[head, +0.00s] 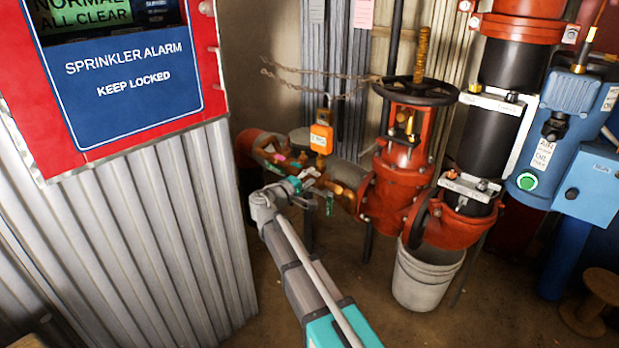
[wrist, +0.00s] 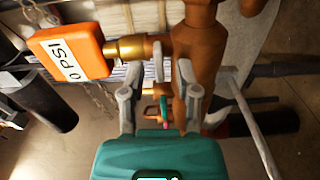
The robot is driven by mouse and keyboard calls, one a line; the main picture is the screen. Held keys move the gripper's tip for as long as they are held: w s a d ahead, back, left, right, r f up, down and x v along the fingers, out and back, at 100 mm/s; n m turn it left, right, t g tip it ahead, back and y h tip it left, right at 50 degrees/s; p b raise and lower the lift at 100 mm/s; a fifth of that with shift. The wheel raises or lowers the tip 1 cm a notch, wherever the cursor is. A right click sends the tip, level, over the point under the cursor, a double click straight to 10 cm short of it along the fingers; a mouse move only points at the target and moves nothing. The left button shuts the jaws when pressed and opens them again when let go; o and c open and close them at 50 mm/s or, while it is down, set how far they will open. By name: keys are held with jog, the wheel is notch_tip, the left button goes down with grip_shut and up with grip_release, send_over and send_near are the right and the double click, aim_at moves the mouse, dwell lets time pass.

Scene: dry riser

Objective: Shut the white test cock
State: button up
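The white test cock's lever (wrist: 158,62) shows in the wrist view as a pale handle beside a brass fitting on a copper pipe. My gripper (wrist: 156,80) is open, its two grey fingers apart on either side of the lever. I cannot tell whether either finger touches it. In the head view my gripper (head: 302,182) is at the copper pipework left of the red valve, and the lever is too small to make out surely there. Small pink and green handles (wrist: 163,112) show beyond the fingers.
An orange 0 PSI gauge (wrist: 70,52) sits close to the left finger; it hangs above my gripper in the head view (head: 321,138). A red valve (head: 398,180) with a black handwheel (head: 416,91) stands right. A white bucket (head: 425,275) is below. The alarm cabinet (head: 130,90) is left.

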dwell(0.3)
jog(key=shift+v, duration=2.5)
